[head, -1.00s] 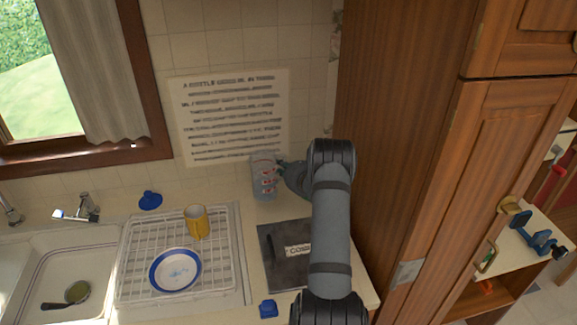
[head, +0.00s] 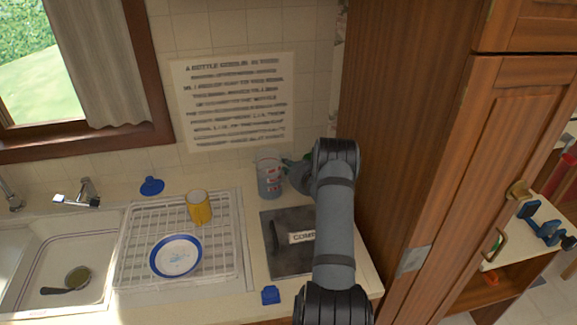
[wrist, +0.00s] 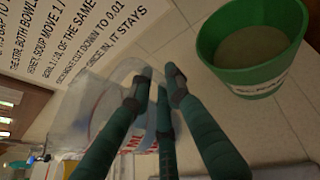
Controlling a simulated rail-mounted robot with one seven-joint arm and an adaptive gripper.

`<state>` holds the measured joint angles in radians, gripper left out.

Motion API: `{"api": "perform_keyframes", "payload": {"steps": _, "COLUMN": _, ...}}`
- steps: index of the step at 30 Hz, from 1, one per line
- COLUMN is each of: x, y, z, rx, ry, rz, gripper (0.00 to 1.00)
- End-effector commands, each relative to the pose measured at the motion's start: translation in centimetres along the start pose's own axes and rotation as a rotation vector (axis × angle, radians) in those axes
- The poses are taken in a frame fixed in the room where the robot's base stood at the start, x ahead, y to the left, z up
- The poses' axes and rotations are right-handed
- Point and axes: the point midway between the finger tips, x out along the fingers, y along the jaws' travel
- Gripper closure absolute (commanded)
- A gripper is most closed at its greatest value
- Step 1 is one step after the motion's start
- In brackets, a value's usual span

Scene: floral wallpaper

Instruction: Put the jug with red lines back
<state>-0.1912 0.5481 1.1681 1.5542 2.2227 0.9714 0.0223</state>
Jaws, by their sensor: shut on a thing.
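The clear jug with red lines (head: 268,178) is at the back of the counter, just below the poster. My gripper (head: 291,168) is at its right side, partly hidden by my arm. In the wrist view the jug (wrist: 92,108) is see-through and looks tilted by the camera's angle, with red marks low on it. My gripper's dark green fingers (wrist: 152,98) are closed at the jug's handle side. Whether the jug's base touches the counter is hard to tell.
A green pot (wrist: 262,72) with a label stands close to my fingers in the wrist view. A dark board (head: 284,250) lies in front of the jug. A dish rack (head: 135,225) with a yellow mug (head: 199,207) and plate (head: 176,256) is left. A tall wooden cabinet (head: 420,130) bounds the right.

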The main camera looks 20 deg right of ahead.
Motion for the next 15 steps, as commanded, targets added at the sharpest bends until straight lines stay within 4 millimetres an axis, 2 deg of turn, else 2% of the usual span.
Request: {"api": "perform_keyframes", "payload": {"steps": 15, "x": 0.36, "y": -0.02, "z": -0.75, "rx": 0.001, "ry": -0.003, "rz": -0.001, "gripper": 1.0}}
